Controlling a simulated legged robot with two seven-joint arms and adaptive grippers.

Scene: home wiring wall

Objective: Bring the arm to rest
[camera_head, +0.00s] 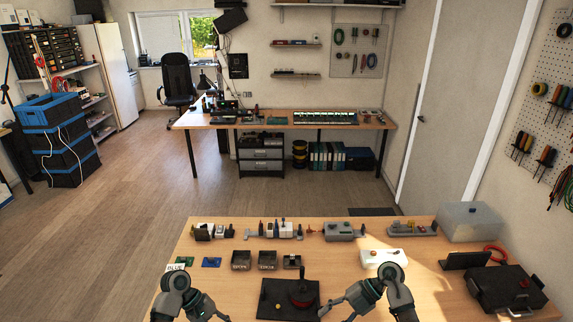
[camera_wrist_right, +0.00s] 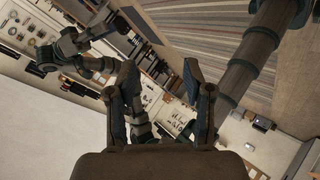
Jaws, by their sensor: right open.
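My right arm (camera_head: 392,290) comes in at the bottom of the head view, bent over the front of the wooden workbench (camera_head: 225,283). Its gripper (camera_head: 335,311) points left, close to the right side of a black base with a red-topped lever (camera_head: 301,290). In the right wrist view the two fingers of this gripper (camera_wrist_right: 160,68) stand apart with nothing between them. My left gripper (camera_head: 217,314) is at the bottom edge of the head view, left of the black base, and its jaws are too small to read.
Small electrical parts (camera_head: 283,230) line the bench's back. Dark trays (camera_head: 267,260) and a white box (camera_head: 384,258) stand mid-bench. The floor (camera_head: 120,200) to the left is open.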

